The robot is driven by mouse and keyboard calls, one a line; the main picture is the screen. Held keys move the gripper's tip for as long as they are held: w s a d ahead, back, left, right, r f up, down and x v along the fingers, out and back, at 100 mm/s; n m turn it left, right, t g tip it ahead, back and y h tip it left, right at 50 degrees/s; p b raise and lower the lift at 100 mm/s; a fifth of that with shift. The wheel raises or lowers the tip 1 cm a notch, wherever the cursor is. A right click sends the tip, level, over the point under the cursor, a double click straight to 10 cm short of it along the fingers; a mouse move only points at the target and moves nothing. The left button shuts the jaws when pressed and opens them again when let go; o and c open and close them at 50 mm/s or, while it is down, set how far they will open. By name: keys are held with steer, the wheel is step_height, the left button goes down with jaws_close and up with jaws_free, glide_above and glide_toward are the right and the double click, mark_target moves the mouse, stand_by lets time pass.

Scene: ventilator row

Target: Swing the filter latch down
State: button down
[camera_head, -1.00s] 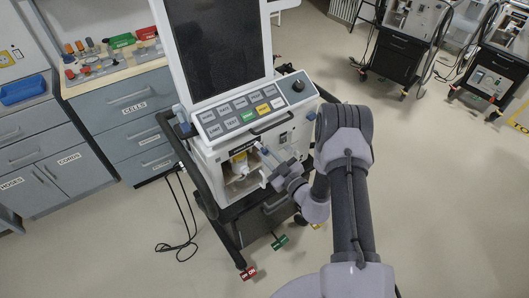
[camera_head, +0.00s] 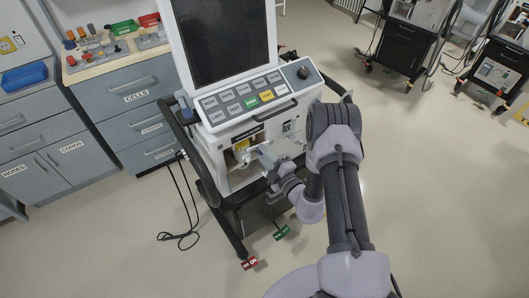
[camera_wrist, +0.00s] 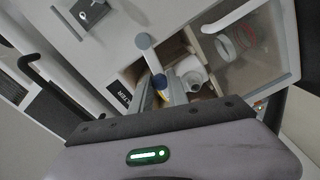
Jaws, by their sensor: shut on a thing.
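The filter latch (camera_wrist: 150,58) is a grey-blue lever with a rounded end, in front of an open compartment on the ventilator (camera_head: 225,150). In the wrist view my gripper (camera_wrist: 170,92) is shut on the latch, close to a dark blue part. In the camera_head view my gripper (camera_head: 266,160) is at the compartment's right side and covers most of the latch. A white filter part (camera_wrist: 190,72) sits inside the compartment behind the latch.
A clear panel with a ring (camera_wrist: 238,42) is beside the compartment in the wrist view. A dark handle rail (camera_head: 178,125) runs along the ventilator's left side. Drawers (camera_head: 135,95) stand to the left. Floor (camera_head: 430,200) at right is clear.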

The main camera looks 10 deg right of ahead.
steer(key=shift+f+n, duration=0.55)
steer(key=shift+n, duration=0.35)
steer(key=shift+b, duration=0.3)
steer(key=c, duration=1.3)
jaws_free()
steer(key=p+v, duration=0.3)
steer(key=v, duration=1.4)
steer(key=shift+s+d+p, duration=0.1)
steer(key=shift+s+p, duration=0.1)
steer(key=shift+p, duration=0.2)
